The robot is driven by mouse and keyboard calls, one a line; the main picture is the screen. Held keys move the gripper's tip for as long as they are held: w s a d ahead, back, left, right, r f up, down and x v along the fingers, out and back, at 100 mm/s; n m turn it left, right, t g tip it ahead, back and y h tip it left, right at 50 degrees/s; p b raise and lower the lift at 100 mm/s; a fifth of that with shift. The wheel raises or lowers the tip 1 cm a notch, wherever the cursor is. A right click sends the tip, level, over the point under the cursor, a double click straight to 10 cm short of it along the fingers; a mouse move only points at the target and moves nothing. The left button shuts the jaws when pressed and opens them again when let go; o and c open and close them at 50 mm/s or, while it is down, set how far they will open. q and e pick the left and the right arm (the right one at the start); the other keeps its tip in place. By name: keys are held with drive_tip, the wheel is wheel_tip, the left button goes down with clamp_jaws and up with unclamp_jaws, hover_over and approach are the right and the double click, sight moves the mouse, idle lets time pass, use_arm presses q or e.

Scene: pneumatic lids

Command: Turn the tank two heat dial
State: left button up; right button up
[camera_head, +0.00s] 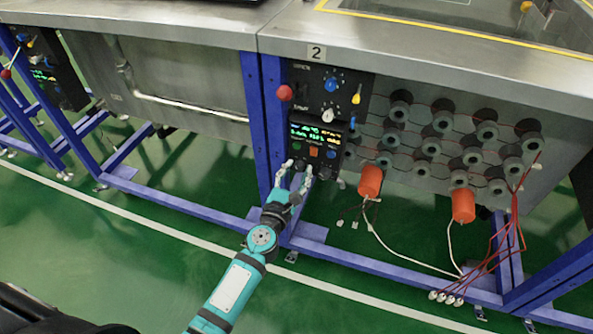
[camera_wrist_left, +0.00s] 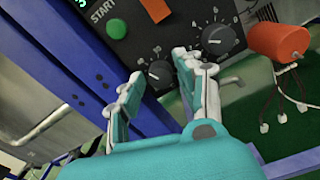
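The tank two control box (camera_head: 331,128) hangs below the table edge with the number 2 label (camera_head: 316,53). In the left wrist view its lower part shows two black dials: a left dial (camera_wrist_left: 158,73) and a right dial (camera_wrist_left: 217,39) with a numbered scale. I cannot read which is the heat dial. My left gripper (camera_head: 295,171) is at the bottom of the box, open. In the left wrist view its fingers (camera_wrist_left: 160,76) are spread, with the left dial seen between the tips and the right dial just beyond the right finger. Contact cannot be told. My right gripper is out of view.
A green START button (camera_wrist_left: 116,28) and an orange button (camera_wrist_left: 155,9) sit above the dials. A blue frame post (camera_head: 262,125) stands left of the box. Orange cylinders (camera_head: 370,181) with cables hang to the right. A red knob (camera_head: 284,93) is above left.

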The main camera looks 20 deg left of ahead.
use_arm(q)
drive_tip(key=shift+w, duration=0.15)
clamp_jaws()
